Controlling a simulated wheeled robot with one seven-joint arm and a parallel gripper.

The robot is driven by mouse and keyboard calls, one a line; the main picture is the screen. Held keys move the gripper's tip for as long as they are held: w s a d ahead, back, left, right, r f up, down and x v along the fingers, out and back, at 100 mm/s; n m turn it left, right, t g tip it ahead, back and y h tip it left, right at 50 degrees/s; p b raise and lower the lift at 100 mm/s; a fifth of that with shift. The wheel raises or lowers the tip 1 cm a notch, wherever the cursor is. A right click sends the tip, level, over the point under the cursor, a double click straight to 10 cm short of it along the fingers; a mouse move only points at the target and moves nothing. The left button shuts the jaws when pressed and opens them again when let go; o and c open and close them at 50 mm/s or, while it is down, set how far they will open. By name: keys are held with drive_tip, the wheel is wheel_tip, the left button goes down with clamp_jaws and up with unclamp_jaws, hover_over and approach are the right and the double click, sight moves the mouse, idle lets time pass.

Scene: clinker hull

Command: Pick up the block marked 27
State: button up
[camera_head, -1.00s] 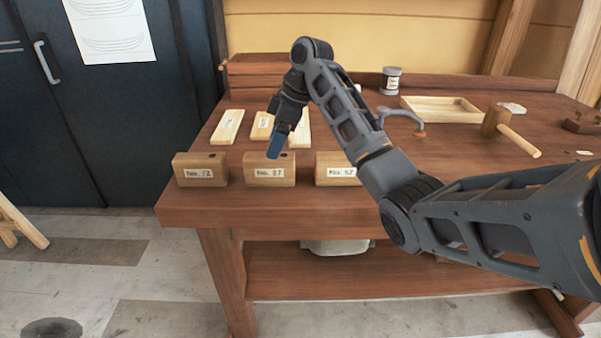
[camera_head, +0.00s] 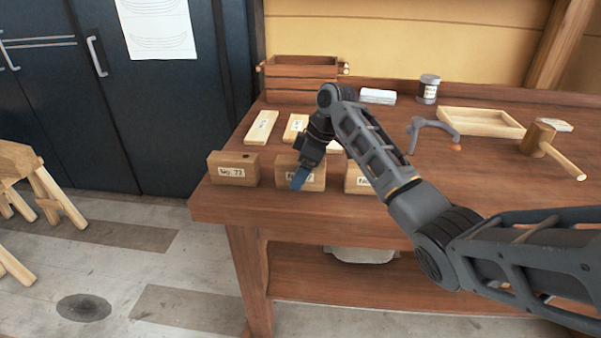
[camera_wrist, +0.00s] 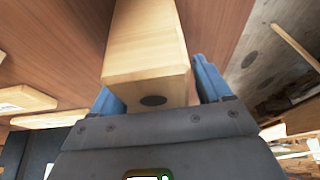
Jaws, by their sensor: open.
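A gap shows beside the right finger; contact at the left finger cannot be told.
A block labelled like 72 (camera_head: 233,170) stands to the left and another block (camera_head: 355,182), partly behind my arm, to the right. Flat labelled wood pieces (camera_head: 262,128) lie behind. A clamp-like tool (camera_head: 432,132), shallow tray (camera_head: 480,122) and mallet (camera_head: 545,145) lie on the right.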

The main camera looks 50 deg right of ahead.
drive_tip(key=shift+c, duration=0.2)
drive_tip(key=c, duration=1.3)
drive_tip(key=shift+o, duration=0.2)
drive_tip(key=shift+r, duration=0.1)
